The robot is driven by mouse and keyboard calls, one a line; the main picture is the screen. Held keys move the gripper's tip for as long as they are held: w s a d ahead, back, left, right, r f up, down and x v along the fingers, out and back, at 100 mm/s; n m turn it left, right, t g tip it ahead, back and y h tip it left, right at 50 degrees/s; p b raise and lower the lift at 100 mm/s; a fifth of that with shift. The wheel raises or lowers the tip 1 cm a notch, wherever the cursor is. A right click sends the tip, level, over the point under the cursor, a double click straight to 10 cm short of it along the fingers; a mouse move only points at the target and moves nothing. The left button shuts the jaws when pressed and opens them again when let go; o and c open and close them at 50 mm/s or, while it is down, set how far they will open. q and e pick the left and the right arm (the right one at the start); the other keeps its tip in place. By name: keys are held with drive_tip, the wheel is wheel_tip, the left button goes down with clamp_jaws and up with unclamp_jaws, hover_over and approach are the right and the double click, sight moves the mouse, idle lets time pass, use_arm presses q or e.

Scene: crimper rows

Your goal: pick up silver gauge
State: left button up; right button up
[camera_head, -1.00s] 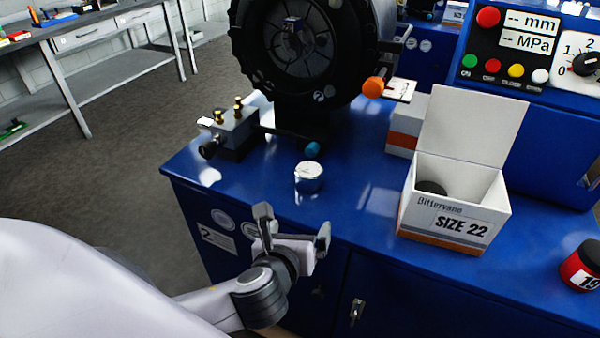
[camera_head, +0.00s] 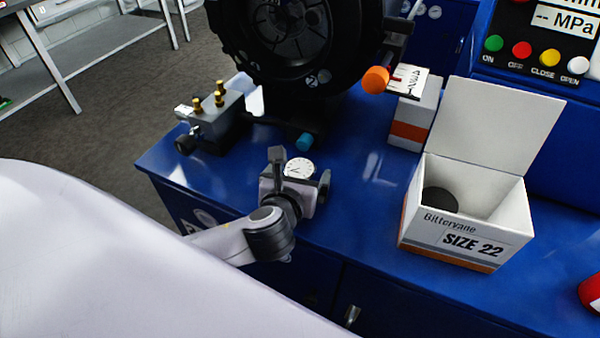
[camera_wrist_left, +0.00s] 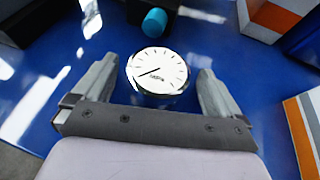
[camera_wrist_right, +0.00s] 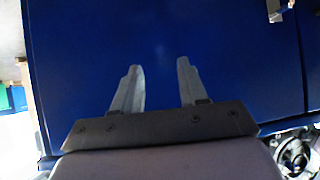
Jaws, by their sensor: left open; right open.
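The silver gauge (camera_head: 299,168) is a short round piece with a white dial facing up, on the blue bench top (camera_head: 350,215). In the head view my left gripper (camera_head: 302,170) is at the gauge and covers its lower part. In the left wrist view the gauge (camera_wrist_left: 157,74) lies between and slightly beyond the open fingers of the left gripper (camera_wrist_left: 157,80), with a gap on each side. My right gripper (camera_wrist_right: 160,75) is open and empty in the right wrist view, facing a blue cabinet panel (camera_wrist_right: 230,50). It does not show in the head view.
A black round machine head (camera_head: 290,40) stands behind the gauge, with a teal-tipped rod (camera_head: 304,141) close by. A grey block with brass fittings (camera_head: 212,115) is at left. An open white box marked SIZE 22 (camera_head: 460,235) stands at right. A red can (camera_head: 590,292) is at the right edge.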

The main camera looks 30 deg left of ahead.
sight(302, 166)
use_arm(q)
drive_tip(key=shift+x, duration=1.7)
drive_tip(key=shift+a+r, duration=0.1)
drive_tip(key=c, duration=1.2)
drive_tip(key=shift+r, duration=0.15)
